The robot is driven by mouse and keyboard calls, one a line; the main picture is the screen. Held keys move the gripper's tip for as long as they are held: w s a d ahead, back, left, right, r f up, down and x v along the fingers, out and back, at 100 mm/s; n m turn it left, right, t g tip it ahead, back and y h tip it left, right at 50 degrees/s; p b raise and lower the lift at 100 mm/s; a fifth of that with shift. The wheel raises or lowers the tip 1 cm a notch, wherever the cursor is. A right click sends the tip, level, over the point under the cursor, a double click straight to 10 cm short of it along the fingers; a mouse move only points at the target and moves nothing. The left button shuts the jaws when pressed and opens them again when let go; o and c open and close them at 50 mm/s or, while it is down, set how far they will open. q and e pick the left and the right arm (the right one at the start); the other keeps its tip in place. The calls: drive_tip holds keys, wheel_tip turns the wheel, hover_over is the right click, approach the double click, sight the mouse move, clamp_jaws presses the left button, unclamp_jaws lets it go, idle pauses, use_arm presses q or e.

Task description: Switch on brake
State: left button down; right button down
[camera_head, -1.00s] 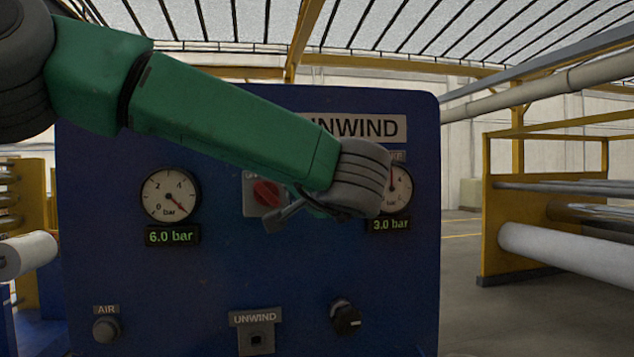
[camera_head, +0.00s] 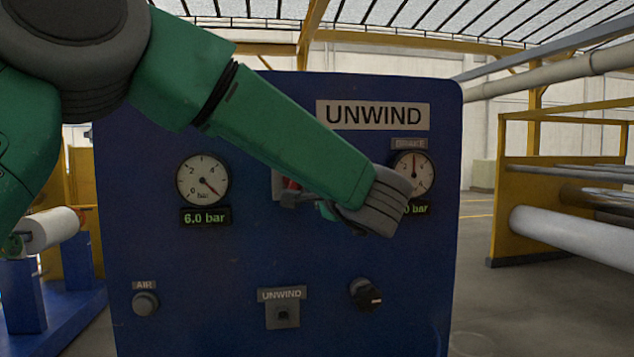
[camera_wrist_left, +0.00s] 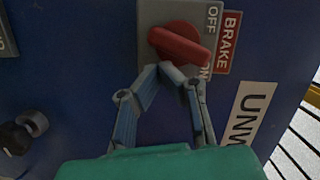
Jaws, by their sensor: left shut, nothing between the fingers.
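The brake switch is a red rotary knob (camera_wrist_left: 180,45) on a grey plate with OFF and ON marks and a red BRAKE label (camera_wrist_left: 228,42). In the wrist view its handle lies slantwise, one end between the two marks, nearer ON. My left gripper (camera_wrist_left: 175,73) is shut and empty, its fingertips right at the handle's edge on the ON side; whether they touch I cannot tell. In the head view my left gripper (camera_head: 292,200) is in front of the panel, and it and my arm hide most of the red knob (camera_head: 291,184). My right gripper is not in view.
The blue UNWIND panel (camera_head: 235,250) carries a 6.0 bar gauge (camera_head: 203,180), a partly covered brake gauge (camera_head: 414,173), an AIR button (camera_head: 145,303), a socket (camera_head: 282,315) and a black knob (camera_head: 365,294).

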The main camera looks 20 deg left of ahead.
use_arm(q)
drive_tip(key=shift+s+a+f+m, duration=0.2)
drive_tip(key=shift+a+f+m, duration=0.2)
drive_tip(key=shift+a, duration=0.25)
drive_tip(key=shift+s+a+f+m, duration=0.2)
drive_tip(key=shift+a+f+m, duration=0.1)
drive_tip(key=shift+a+f, duration=0.25)
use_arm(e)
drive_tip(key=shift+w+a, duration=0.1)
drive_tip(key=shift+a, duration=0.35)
use_arm(q)
drive_tip(key=shift+d+r, duration=0.1)
drive_tip(key=shift+d, duration=0.1)
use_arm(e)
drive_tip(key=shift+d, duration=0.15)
